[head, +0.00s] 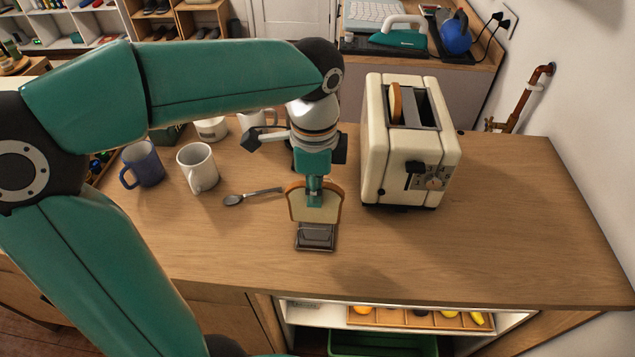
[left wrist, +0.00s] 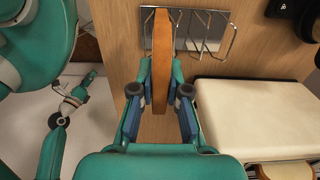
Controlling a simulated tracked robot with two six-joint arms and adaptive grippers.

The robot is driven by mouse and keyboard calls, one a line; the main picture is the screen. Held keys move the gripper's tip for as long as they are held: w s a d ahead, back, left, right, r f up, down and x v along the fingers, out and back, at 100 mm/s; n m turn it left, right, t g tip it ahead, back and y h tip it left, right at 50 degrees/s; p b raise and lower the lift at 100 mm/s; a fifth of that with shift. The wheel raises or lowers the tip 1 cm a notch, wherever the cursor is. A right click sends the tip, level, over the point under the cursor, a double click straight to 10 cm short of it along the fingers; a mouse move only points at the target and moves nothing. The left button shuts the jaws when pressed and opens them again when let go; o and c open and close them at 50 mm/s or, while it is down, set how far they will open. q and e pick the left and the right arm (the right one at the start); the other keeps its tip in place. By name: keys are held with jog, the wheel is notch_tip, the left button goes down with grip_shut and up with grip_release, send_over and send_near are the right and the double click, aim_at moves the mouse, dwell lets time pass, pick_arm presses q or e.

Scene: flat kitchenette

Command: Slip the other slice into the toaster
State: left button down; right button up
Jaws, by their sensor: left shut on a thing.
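My left gripper (head: 315,190) is shut on a slice of bread (head: 328,207), held upright above the counter; in the left wrist view, the slice (left wrist: 162,45) shows edge-on between the two fingers (left wrist: 160,105). A metal wire rack (head: 316,238) is just below the slice; the wires also show in the left wrist view (left wrist: 215,30). I cannot tell whether slice and rack touch. The cream toaster (head: 385,155) stands to the right, with one slice (head: 395,103) in its left slot; the other slot (head: 426,107) looks empty. My right gripper (left wrist: 88,80) is small at the left of the wrist view.
A spoon (head: 235,199) lies left of the rack. A white mug (head: 199,168), a blue mug (head: 147,165) and other crockery stand further left and behind. The counter (head: 520,230) is clear right of the toaster and along its front. A pipe (head: 525,95) runs along the right wall.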

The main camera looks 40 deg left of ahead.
aim_at(315, 220)
pick_arm(q)
jog(key=shift+f+b, duration=2)
jog(key=shift+f, duration=0.55)
jog(key=c, duration=1.1)
grip_release()
notch_tip(315, 220, up, 8)
jog(key=p, duration=0.7)
jog(key=shift+r, duration=0.1)
